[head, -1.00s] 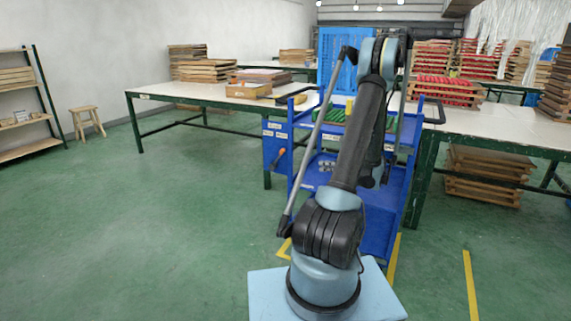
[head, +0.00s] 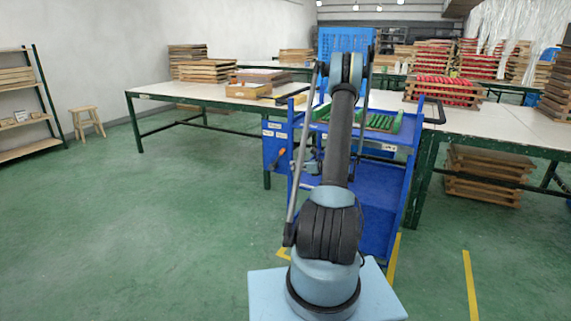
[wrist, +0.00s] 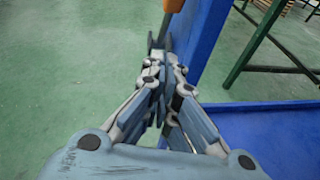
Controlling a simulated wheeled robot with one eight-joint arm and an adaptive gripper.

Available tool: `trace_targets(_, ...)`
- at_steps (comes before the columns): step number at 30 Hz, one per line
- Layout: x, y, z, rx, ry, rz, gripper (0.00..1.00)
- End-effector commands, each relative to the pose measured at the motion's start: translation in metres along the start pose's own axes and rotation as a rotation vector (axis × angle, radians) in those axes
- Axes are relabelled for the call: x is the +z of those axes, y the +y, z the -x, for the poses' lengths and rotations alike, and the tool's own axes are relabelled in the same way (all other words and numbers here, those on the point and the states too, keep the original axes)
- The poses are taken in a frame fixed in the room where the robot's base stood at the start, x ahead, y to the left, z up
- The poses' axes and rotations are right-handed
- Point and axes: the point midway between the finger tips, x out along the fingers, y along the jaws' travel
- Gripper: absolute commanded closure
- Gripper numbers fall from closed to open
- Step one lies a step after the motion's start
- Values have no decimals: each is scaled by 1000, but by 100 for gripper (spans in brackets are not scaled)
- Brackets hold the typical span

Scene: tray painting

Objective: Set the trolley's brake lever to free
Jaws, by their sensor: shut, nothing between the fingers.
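The blue trolley (head: 376,200) stands behind my arm. On the blue panel at its left side is the brake lever with an orange handle (head: 279,156), tilted, its upper end to the right. White labels (head: 273,134) sit above it, too small to read. In the wrist view the orange handle (wrist: 174,5) shows only at the top edge, beside the blue panel (wrist: 205,35). My gripper (wrist: 158,42) is shut and empty, its fingertips a little short of the handle and apart from it in the picture. In the head view my gripper (head: 308,166) is small and partly hidden, right of the lever.
The trolley's upper shelf holds green items (head: 380,121). A long white table (head: 205,91) stands behind it to the left and another table (head: 490,125) to the right. Open green floor (head: 150,220) lies left of the trolley. A wooden stool (head: 86,120) is far left.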

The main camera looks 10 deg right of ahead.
Motion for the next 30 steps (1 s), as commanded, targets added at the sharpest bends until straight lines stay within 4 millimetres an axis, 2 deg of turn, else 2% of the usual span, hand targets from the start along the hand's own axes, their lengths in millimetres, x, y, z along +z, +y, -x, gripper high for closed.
trace_targets(4,0,1,-27,3,0,1,100)
trace_targets(12,24,1,-48,2,0,1,100)
trace_targets(30,29,1,-53,-1,6,1,100)
